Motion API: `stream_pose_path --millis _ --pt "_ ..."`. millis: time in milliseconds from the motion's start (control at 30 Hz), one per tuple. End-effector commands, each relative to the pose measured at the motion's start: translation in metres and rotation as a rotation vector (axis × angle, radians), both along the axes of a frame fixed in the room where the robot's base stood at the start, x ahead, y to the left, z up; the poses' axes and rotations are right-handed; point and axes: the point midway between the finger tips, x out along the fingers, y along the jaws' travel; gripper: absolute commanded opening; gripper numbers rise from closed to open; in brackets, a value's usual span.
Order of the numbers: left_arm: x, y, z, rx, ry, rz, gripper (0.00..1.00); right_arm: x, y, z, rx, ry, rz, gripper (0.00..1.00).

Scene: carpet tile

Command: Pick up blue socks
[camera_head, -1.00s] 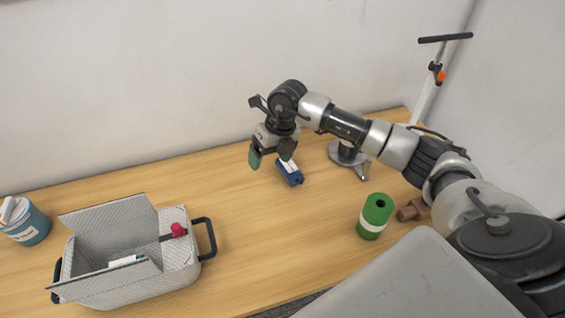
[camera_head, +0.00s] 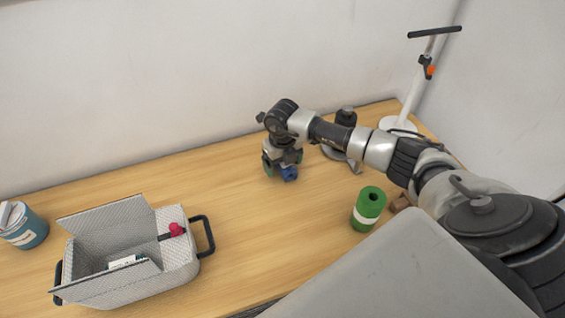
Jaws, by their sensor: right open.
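Whether the fingers touch the bundle cannot be told. My left gripper is not in view.
A grey open basket (camera_head: 108,285) with black handles stands at the left front, a blue tub (camera_head: 27,231) beyond it. A green cylinder (camera_head: 368,209) stands right of centre. A dark-topped metal object (camera_head: 345,118) is behind my arm. The middle table is clear.

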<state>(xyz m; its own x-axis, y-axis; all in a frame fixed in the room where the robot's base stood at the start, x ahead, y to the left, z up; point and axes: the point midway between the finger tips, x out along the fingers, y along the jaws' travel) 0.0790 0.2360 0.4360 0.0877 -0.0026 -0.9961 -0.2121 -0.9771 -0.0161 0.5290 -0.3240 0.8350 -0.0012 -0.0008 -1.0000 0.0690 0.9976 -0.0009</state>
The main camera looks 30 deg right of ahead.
Motion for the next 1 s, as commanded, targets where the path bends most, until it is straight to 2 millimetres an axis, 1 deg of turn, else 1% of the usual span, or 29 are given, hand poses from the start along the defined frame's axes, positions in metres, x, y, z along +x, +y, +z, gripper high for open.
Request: stream_pose_path --millis 100,300,367,500,667,867,1000 --pt "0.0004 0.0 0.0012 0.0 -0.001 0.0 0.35 0.0 0.0005 -0.0079 0.001 -0.001 0.002 0.83" --pt "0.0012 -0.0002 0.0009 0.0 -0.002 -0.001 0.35 0.0001 0.0003 -0.0088 0.001 -0.001 0.002 0.83" --pt "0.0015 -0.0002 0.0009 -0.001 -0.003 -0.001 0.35 0.0001 0.0003 -0.0087 0.001 -0.001 0.001 0.75" --pt "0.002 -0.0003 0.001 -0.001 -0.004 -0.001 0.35 0.0001 0.0003 -0.0085 0.001 -0.001 0.001 0.54" --pt "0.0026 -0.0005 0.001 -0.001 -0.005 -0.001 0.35 0.0001 0.0003 -0.0083 0.001 -0.001 0.001 0.29" --pt "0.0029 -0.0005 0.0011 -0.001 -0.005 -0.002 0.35 0.0002 0.0003 -0.008 0.001 -0.002 0.001 0.29" --pt "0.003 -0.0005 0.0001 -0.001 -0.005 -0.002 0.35 0.0006 0.0002 -0.0044 0.001 -0.003 0.001 0.29"
